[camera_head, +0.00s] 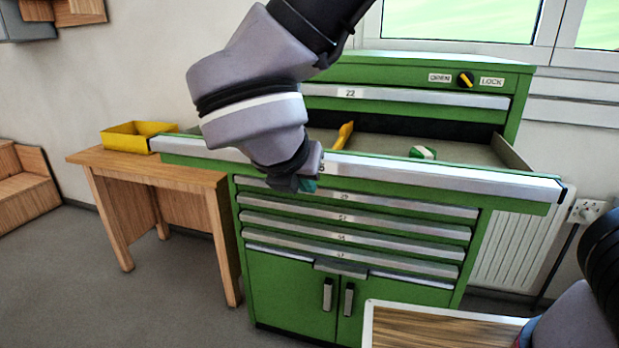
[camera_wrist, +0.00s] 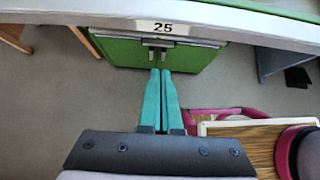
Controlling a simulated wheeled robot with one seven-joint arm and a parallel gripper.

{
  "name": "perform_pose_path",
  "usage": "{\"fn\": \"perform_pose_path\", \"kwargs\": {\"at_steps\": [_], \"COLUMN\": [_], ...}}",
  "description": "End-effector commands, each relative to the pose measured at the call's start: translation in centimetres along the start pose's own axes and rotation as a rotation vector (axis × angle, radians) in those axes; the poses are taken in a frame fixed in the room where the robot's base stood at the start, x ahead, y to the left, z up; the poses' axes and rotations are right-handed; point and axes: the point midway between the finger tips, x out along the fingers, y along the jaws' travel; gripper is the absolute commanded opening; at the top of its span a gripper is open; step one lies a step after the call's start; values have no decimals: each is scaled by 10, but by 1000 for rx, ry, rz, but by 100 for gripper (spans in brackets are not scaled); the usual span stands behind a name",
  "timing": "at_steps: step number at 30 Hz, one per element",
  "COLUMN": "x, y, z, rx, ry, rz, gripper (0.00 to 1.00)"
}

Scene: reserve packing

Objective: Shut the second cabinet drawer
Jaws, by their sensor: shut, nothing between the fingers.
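The green cabinet (camera_head: 300,295) stands against the wall with silver handle strips on its drawers. Its second drawer (camera_head: 440,176) from the top is pulled well out, and a yellow item (camera_head: 344,134) and a green-and-white item (camera_head: 422,153) lie in it. In the wrist view its silver front strip (camera_wrist: 215,32) carries the label 25. My gripper (camera_head: 307,185) is at the front of this drawer, near the middle of the strip. Its teal fingers (camera_wrist: 160,97) are together and empty. I cannot tell whether they touch the drawer front.
The top drawer (camera_head: 420,98), labelled 22, and the lower drawers (camera_head: 350,215) are shut. A wooden table (camera_head: 150,170) with a yellow bin (camera_head: 138,136) stands left of the cabinet. A wood-topped surface (camera_head: 440,328) is at the lower right. Grey floor is clear at the left.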

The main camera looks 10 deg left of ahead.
Motion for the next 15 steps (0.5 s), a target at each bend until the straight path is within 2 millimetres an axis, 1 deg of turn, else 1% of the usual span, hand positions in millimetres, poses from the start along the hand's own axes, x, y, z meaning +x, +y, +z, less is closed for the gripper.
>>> {"fn": "perform_pose_path", "kwargs": {"at_steps": [1,3,9,12,15], "x": [12,28,68,78,85], "y": [-1,-2,-2,-1,-1], "z": [0,0,1,15,23], "rx": [-1,-1,2,6,4], "ry": [0,1,2,1,1], "rz": [-6,-7,-5,-3,-2], "gripper": [0,0,0,0,0]}}
